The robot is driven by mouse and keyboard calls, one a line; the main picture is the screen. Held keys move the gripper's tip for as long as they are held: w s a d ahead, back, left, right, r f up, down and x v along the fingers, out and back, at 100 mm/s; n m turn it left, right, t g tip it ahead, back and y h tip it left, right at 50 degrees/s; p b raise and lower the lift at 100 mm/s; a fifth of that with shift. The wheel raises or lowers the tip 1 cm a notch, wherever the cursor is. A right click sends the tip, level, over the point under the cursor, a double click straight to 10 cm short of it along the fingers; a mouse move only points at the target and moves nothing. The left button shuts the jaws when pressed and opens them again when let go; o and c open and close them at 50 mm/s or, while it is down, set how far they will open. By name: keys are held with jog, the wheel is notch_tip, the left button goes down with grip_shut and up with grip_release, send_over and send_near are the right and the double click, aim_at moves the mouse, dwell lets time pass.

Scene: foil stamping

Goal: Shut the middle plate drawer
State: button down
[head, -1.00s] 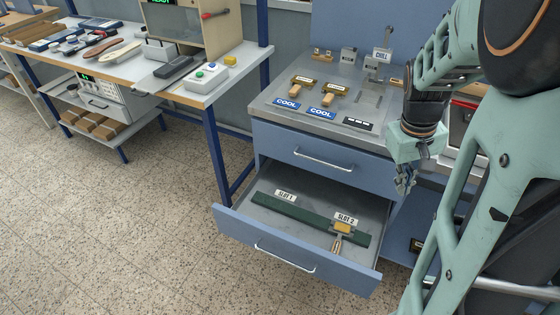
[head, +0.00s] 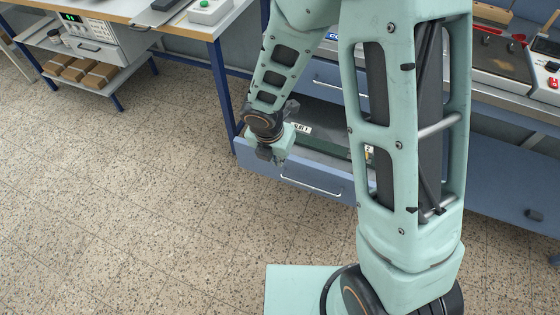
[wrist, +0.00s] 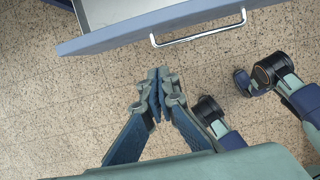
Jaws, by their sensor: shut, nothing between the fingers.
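The middle plate drawer (head: 335,189) is a blue-fronted drawer with a pale bar handle, and it stands open. In the head view my arm covers much of it, though a "SLOT 1" label shows inside. In the wrist view its front panel (wrist: 200,18), handle and part of the grey interior show at the top. My gripper (head: 266,155) is near the left part of the drawer front in the head view. In the wrist view my gripper (wrist: 158,76) is shut and empty, its fingertips over the floor outside the front panel, apart from panel and handle.
A closed blue drawer (head: 325,80) is above the open one, partly behind my arm. A workbench with a blue leg (head: 222,90) stands to the left. Speckled floor (head: 140,210) in front and to the left is clear.

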jog(key=b, duration=0.3)
send_over(283, 177)
jog(key=x, duration=0.3)
jog(key=s+x, duration=0.1)
jog(key=x, duration=0.2)
jog(key=s+x, duration=0.1)
jog(key=x, duration=0.2)
jog(key=shift+a+f, duration=0.35)
jog(key=shift+f, duration=0.1)
jog(key=shift+w+d+f, duration=0.1)
jog(key=shift+w+d, duration=0.15)
jog(key=shift+w, duration=0.5)
